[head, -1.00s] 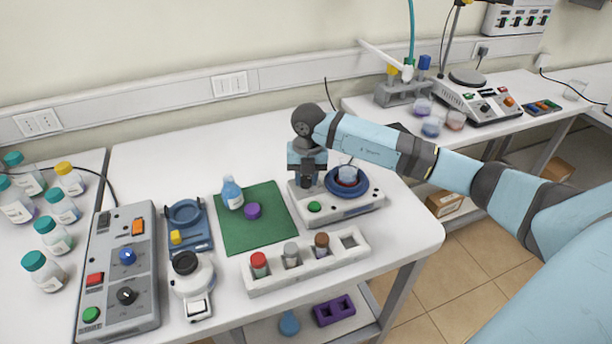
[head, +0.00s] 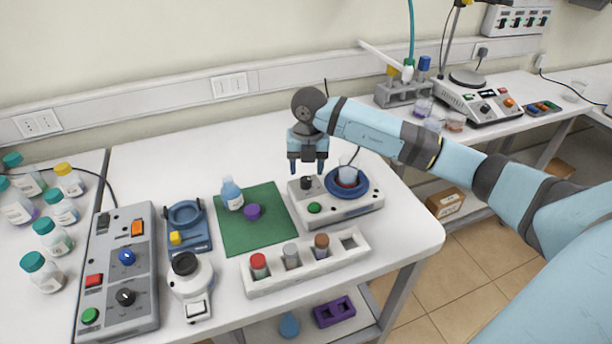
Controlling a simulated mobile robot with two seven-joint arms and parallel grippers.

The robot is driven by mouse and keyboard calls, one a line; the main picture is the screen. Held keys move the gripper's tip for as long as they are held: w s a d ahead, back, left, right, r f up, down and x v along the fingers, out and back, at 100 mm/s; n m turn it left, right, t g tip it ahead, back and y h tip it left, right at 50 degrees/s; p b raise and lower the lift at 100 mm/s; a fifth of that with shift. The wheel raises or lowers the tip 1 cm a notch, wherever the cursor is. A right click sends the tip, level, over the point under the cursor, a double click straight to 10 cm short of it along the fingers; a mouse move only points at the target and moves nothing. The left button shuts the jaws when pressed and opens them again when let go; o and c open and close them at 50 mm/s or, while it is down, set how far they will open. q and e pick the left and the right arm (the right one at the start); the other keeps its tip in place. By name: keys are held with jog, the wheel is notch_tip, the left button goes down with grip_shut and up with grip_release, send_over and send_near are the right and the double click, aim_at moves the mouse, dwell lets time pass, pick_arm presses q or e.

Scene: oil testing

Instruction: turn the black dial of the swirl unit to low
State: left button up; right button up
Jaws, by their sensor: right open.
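The swirl unit (head: 343,209) is a white box on the main bench, with a green button and a blue round platform (head: 349,190) holding a small beaker (head: 347,175). Its black dial (head: 307,184) is at the unit's back left, behind the green button (head: 314,208). My right gripper (head: 307,170) points down just above the dial, its two fingers apart and nothing between them. The fingers appear clear of the dial. The dial's pointer is too small to read. My left gripper is not in view.
A white rack (head: 305,262) with several capped vials stands in front of the unit. A grey control box (head: 118,270) stands further left.

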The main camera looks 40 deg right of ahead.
aim_at(308, 178)
notch_tip(308, 178, up, 10)
jog(key=shift+s+d, duration=0.15)
dwell(0.7)
